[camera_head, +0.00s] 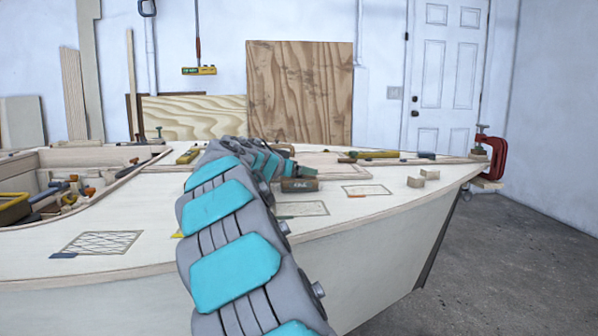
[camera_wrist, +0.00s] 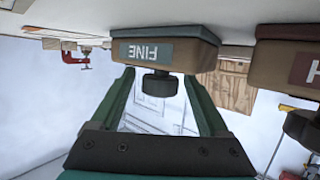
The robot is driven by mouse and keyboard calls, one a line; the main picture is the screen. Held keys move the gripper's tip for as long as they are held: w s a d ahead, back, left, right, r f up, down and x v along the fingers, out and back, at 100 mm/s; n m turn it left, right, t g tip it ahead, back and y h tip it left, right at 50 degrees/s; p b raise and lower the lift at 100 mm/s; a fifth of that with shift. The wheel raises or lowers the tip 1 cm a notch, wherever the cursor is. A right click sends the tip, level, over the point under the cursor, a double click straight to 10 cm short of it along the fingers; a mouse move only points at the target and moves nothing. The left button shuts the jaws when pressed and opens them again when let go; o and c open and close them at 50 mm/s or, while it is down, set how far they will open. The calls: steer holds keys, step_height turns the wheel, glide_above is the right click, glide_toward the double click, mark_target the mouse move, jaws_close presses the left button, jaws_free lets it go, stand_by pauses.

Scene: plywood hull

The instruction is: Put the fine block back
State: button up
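The fine block (camera_wrist: 165,50), a brown block with a grey label reading FINE and a black knob (camera_wrist: 158,84), sits on the pale deck, which appears upside down in the wrist view. My gripper (camera_wrist: 159,77) is open, with one green finger on each side of the knob and visible gaps between. In the head view my gripper (camera_head: 282,169) is low over the deck by a brown block (camera_head: 299,185) with a dark label, too small to read. A second knobbed block (camera_wrist: 288,65) with a red label stands beside the fine block in the wrist view.
Outlined rectangles are on the deck: one in front (camera_head: 302,209), one to the right (camera_head: 366,190) and a hatched one (camera_head: 100,243) at left. An open well with tools (camera_head: 62,190) is at left.

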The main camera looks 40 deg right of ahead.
steer(key=shift+r, duration=0.1)
steer(key=shift+r+p, duration=0.15)
steer(key=shift+p, duration=0.2)
steer(key=b+v, duration=0.1)
steer(key=v, duration=1.1)
steer(key=shift+s, duration=0.1)
